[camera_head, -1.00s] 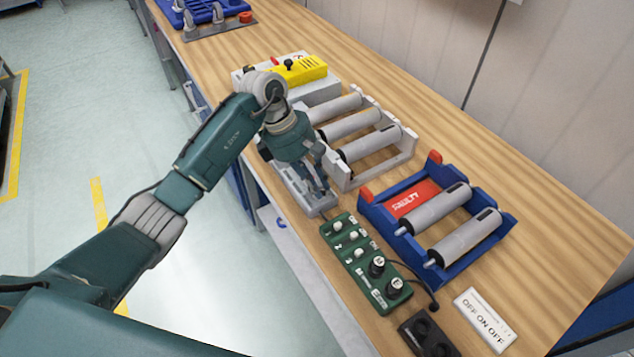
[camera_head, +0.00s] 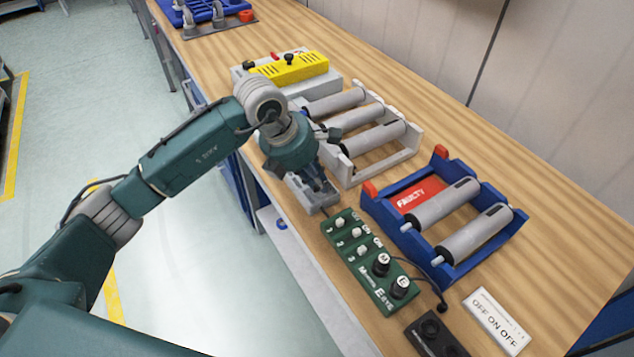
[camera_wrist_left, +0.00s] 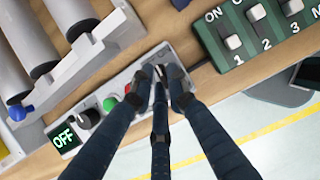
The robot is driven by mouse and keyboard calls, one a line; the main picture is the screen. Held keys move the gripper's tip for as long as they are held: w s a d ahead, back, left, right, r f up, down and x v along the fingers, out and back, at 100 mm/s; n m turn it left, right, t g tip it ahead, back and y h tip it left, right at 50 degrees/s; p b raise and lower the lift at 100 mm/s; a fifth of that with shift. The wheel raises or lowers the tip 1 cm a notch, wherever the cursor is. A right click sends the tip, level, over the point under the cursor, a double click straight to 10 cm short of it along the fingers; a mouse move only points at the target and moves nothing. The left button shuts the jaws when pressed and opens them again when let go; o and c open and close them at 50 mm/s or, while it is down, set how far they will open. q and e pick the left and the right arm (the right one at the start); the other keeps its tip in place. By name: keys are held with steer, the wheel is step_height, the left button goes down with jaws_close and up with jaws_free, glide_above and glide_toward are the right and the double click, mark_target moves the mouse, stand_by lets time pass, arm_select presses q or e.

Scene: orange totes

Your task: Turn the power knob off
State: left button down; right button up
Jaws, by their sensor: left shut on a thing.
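A grey control panel (camera_wrist_left: 115,92) lies along the table edge, with its near end also showing in the head view (camera_head: 322,203). My right gripper is not in view.
A green switch box (camera_head: 354,240) with black knobs sits close beside the gripper. A grey rack (camera_head: 402,160) of rollers stands behind the panel, a blue rack (camera_head: 450,275) to the right. A yellow-topped box (camera_head: 290,72) is behind. Open floor lies left.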

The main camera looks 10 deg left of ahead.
arm_select(q)
steer(key=n+y+b, duration=0.1)
steer(key=n, duration=0.1)
steer(key=n+t+b, duration=0.1)
steer(key=n+b, duration=0.1)
steer(key=n, duration=0.1)
steer(key=shift+s+d+f+n+y, duration=0.1)
steer(key=shift+n+y, duration=0.2)
steer(key=shift+y, duration=0.1)
steer(key=shift+s+n+t+y+b, duration=0.15)
steer(key=shift+n+y+b, duration=0.25)
steer(key=shift+n+b, duration=0.5)
steer(key=shift+w+n+t+y+b, duration=0.15)
steer(key=shift+n+y+b, duration=0.4)
steer(key=shift+n, duration=0.55)
steer(key=shift+s+r, duration=0.1)
steer(key=shift+r, duration=0.1)
steer(key=c, duration=1.7)
jaws_free()
steer(key=v, duration=1.2)
steer(key=shift+f, duration=0.1)
